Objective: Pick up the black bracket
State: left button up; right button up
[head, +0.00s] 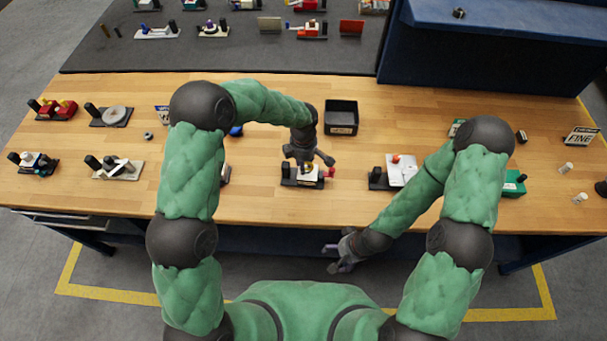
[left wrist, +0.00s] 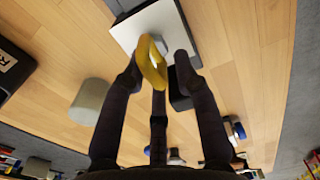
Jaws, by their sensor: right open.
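A small unit with a black base (head: 290,183), a white block (head: 309,173) and a red part (head: 330,173) stands near the table's front middle. My left gripper (head: 307,160) is over it, pointing down. A black part (left wrist: 180,97) shows beside the block, partly hidden by a finger. I cannot tell which black piece is the bracket. My right gripper (head: 340,254) is open and empty, in front of the table edge.
A black bin (head: 342,117) stands behind the unit. Other units stand left and right, including one with a white plate (head: 401,170). A grey cylinder (left wrist: 91,101) stands near the left fingers. Wood between the bin and right arm is clear.

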pick_arm(q)
grip_shut()
jog(key=shift+w+r, duration=0.1)
jog(key=shift+r, duration=0.05)
notch_tip(320, 180, up, 9)
jog(key=shift+f, duration=0.15)
notch_tip(320, 180, down, 6)
jog(key=n, duration=0.2)
jog(key=shift+w+n, duration=0.1)
jog(key=shift+n, duration=0.2)
jog(key=shift+f, duration=1.1)
